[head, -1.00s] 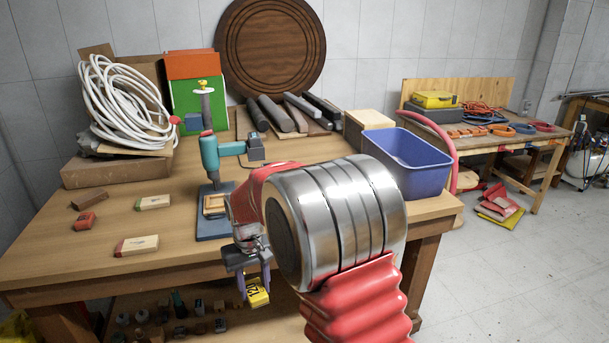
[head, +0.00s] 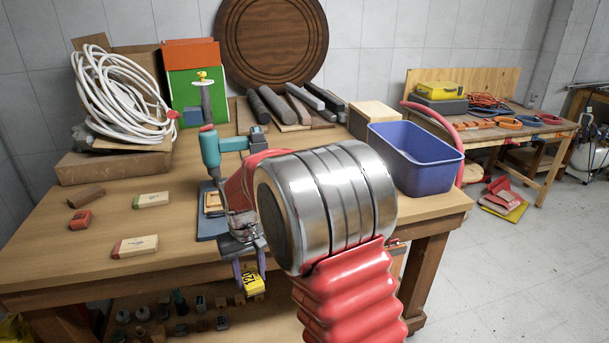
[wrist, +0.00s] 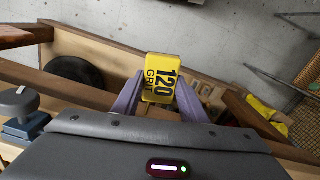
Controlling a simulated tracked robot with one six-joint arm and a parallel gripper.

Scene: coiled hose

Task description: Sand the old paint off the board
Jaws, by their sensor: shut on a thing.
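A small wooden piece with a pale middle (head: 212,203) lies on a blue plate (head: 209,228) on the bench, behind my gripper. My arm partly hides it. I cannot tell whether it is the painted board.
Pale blocks (head: 151,200) (head: 134,246) and a red block (head: 80,221) lie on the bench's left. A blue bin (head: 415,158) is at the right. A coiled white hose (head: 112,100) stands back left.

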